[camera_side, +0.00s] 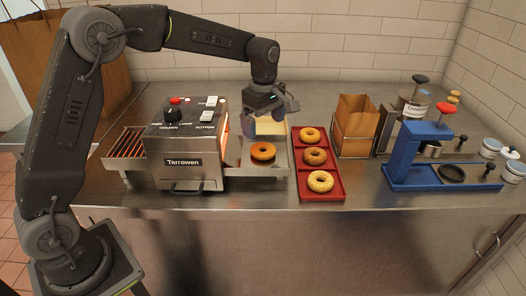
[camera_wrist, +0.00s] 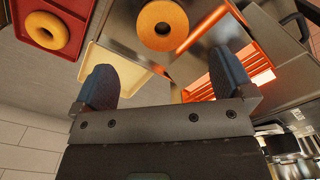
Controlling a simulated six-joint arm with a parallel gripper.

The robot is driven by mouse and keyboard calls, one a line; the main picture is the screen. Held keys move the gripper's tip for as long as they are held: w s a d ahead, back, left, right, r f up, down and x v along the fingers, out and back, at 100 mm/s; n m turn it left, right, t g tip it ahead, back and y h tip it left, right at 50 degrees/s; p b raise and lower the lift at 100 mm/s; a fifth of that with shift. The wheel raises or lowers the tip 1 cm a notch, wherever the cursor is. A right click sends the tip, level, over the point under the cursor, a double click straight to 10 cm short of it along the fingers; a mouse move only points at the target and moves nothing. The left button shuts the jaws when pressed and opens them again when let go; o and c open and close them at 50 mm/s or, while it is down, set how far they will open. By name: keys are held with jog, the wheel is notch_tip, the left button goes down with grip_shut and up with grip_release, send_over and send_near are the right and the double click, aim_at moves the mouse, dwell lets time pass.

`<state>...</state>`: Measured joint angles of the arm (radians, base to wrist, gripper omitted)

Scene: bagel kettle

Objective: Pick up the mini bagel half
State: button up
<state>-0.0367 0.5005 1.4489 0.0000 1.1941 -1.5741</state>
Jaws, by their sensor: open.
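An orange-brown bagel half (camera_side: 263,151) with a hole in the middle lies flat on the metal shelf (camera_side: 243,168) at the right of the toaster. It also shows in the wrist view (camera_wrist: 146,27), at the top middle. My gripper (camera_side: 264,127) is above the back of this shelf, behind the bagel half and apart from it. In the wrist view its two blue-padded fingers (camera_wrist: 165,82) are spread wide with nothing between them. A cream tray (camera_wrist: 112,68) lies near the fingers; in the side view my gripper hides part of it.
The toaster (camera_side: 185,175) stands left of the shelf, its slot glowing orange. A red tray (camera_side: 333,170) with three whole bagels is close on the right. Farther right are a paper bag (camera_side: 356,122) in a rack and a blue press (camera_side: 408,155). The front counter strip is clear.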

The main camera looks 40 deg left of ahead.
aim_at(263, 146)
notch_tip(263, 146, down, 8)
jog(key=shift+s+r, duration=0.15)
jog(key=shift+r, duration=0.1)
jog(key=c, duration=1)
notch_tip(263, 146, up, 10)
jog(key=shift+r, duration=0.1)
jog(key=shift+c, duration=0.2)
